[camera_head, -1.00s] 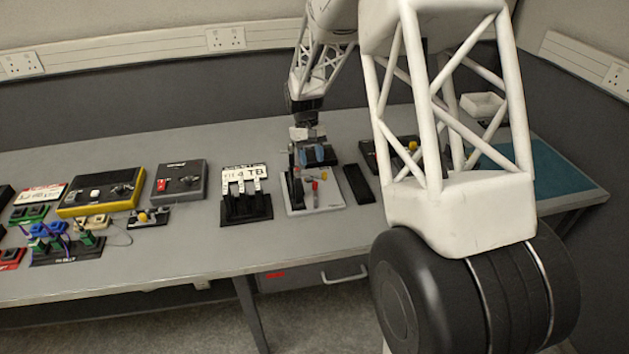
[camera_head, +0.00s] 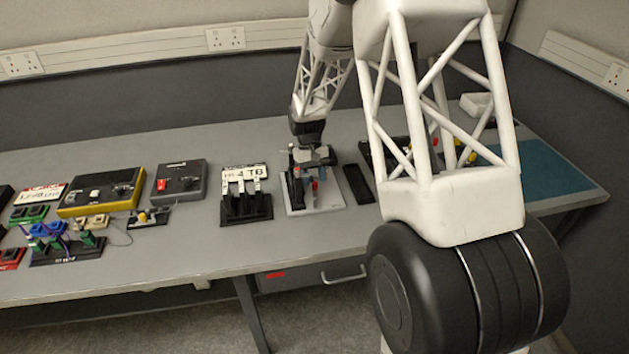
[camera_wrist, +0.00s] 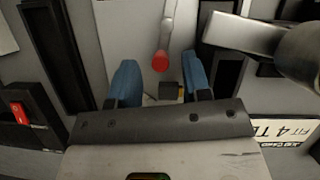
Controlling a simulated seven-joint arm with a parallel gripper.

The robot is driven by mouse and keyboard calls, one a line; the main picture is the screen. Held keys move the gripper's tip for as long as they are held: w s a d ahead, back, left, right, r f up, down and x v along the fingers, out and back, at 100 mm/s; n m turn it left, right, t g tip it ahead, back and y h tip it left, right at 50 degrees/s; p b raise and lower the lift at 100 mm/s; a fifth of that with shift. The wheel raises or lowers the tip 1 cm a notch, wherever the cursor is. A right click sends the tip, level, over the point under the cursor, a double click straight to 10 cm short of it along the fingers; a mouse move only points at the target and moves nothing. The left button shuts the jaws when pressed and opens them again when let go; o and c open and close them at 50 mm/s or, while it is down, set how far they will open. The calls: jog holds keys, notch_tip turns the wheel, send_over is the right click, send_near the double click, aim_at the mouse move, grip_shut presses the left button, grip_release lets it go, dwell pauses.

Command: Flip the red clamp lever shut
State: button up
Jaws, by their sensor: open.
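The red clamp lever's tip (camera_wrist: 160,62) shows in the wrist view as a red round end on a thin pale metal arm. In that view it lies just beyond and between the two blue fingertips of my gripper (camera_wrist: 160,82), apart from both. The fingers are open and nothing is between them except a small dark block seen below. In the head view my gripper (camera_head: 314,158) hangs over the light clamp board (camera_head: 328,205), and the red lever (camera_head: 315,186) shows just below it. The lever's base is partly hidden by my gripper.
A black block with white levers (camera_head: 245,207) stands left of the board. A dark flat bar (camera_head: 357,184) lies close on its right. In the wrist view a metal cylinder and bar (camera_wrist: 245,35) sit near the right finger. The table's front strip is clear.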

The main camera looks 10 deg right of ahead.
jog(key=shift+s+f, duration=0.2)
jog(key=shift+f, duration=0.4)
grip_shut()
